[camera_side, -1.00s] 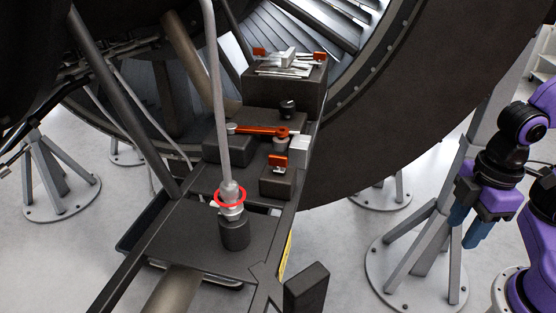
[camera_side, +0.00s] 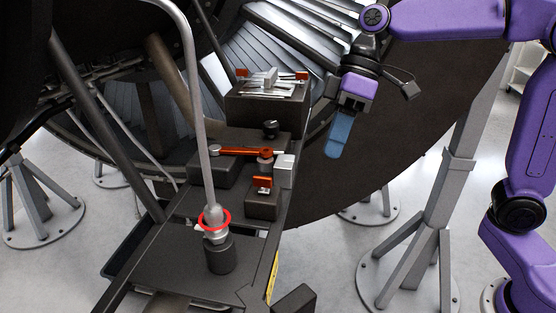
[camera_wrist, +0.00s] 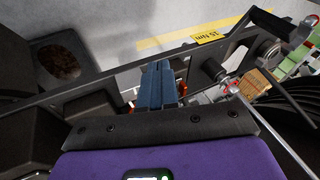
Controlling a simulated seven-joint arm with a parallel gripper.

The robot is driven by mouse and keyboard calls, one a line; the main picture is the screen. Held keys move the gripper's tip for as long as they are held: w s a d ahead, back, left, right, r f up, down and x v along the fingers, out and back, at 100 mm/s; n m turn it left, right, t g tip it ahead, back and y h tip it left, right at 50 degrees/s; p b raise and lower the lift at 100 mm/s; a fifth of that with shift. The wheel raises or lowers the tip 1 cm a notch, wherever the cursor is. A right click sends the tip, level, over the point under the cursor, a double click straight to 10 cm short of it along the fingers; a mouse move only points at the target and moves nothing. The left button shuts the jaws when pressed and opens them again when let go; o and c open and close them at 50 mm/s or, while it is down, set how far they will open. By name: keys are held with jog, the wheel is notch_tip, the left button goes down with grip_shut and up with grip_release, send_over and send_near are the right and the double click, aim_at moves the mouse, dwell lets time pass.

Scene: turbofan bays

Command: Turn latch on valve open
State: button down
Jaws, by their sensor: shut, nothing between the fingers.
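I cannot tell for sure which of these is the valve latch. My gripper (camera_side: 336,150) is shut and empty, blue fingers pointing down, apart from and to the right of the lever. In the wrist view the closed fingers (camera_wrist: 158,80) hide part of the bench, with small red parts showing beside them.
A grey hose runs down to a red-ringed coupling (camera_side: 215,220) at the bench front. A taller block (camera_side: 265,105) behind carries metal pieces and two orange tabs. A pale block (camera_side: 284,171) stands right of the latch. The engine's dark casing (camera_side: 420,110) rises behind my gripper.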

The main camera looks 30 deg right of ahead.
jog(key=y, duration=0.2)
send_near(282, 167)
jog(key=a+f, duration=0.1)
jog(key=a, duration=0.1)
jog(key=a+f, duration=0.2)
jog(key=s+a+f, duration=0.1)
jog(key=a, duration=0.1)
jog(key=shift+s+f, duration=0.1)
jog(key=shift+f, duration=0.25)
jog(key=shift+s+a+r+t, duration=0.2)
jog(key=shift+s+a+t, duration=0.1)
jog(key=shift+s+a, duration=1)
jog(key=shift+s, duration=0.05)
